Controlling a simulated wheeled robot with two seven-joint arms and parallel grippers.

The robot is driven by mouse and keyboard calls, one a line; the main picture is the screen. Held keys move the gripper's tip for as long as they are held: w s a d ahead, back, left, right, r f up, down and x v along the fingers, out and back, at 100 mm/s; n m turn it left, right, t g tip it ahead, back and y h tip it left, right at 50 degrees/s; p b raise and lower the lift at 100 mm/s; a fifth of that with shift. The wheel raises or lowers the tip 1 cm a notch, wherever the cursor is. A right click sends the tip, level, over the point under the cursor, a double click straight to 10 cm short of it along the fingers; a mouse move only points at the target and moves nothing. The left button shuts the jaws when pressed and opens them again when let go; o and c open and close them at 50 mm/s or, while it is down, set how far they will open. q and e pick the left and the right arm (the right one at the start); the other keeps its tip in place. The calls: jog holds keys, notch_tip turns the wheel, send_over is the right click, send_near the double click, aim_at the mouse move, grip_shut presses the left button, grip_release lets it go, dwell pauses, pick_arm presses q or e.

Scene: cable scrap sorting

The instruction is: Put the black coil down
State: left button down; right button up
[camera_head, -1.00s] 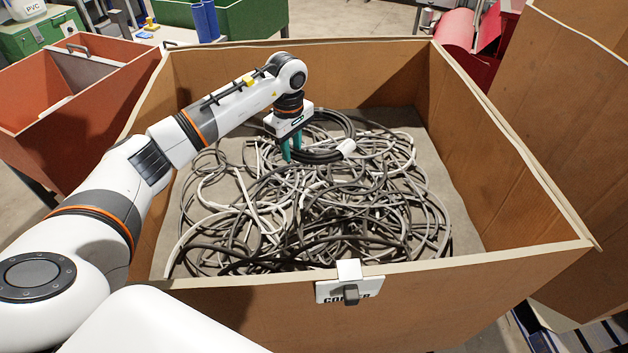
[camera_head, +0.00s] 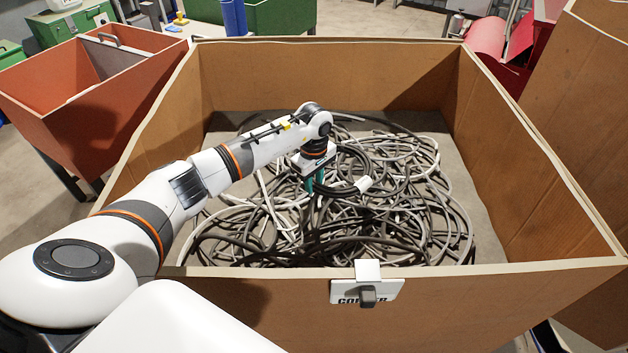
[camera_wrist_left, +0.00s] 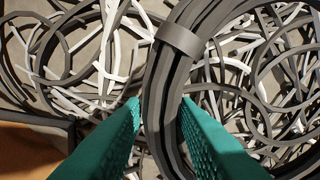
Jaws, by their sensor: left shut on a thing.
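My left gripper (camera_head: 314,183) reaches down into the large cardboard box, its teal fingers low over the cable pile. It is shut on the black coil (camera_head: 366,160), a ring of black cable with a white tag (camera_head: 363,184). In the left wrist view the coil (camera_wrist_left: 165,95) passes between the two teal fingers (camera_wrist_left: 160,130), with a grey band (camera_wrist_left: 180,38) around it. Loose grey, white and black cables (camera_head: 420,215) lie tangled under the coil. I cannot tell whether the coil touches them. My right gripper is not in view.
The box's walls (camera_head: 535,165) stand high around the pile, with a label plate (camera_head: 366,291) clipped on the front rim. Bare box floor (camera_head: 478,190) shows at the right. An orange bin (camera_head: 85,95) stands outside at the left.

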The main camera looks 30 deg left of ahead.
pick_arm(q)
jog(key=shift+w+f, duration=0.1)
jog(key=shift+f+b, duration=0.65)
jog(key=c, duration=1.1)
grip_release()
jog(key=shift+r+p, duration=0.55)
jog(key=shift+p, duration=0.05)
notch_tip(320, 180, up, 12)
jog(key=shift+r+b, duration=0.1)
jog(key=shift+b, duration=0.25)
jog(key=shift+r, duration=0.1)
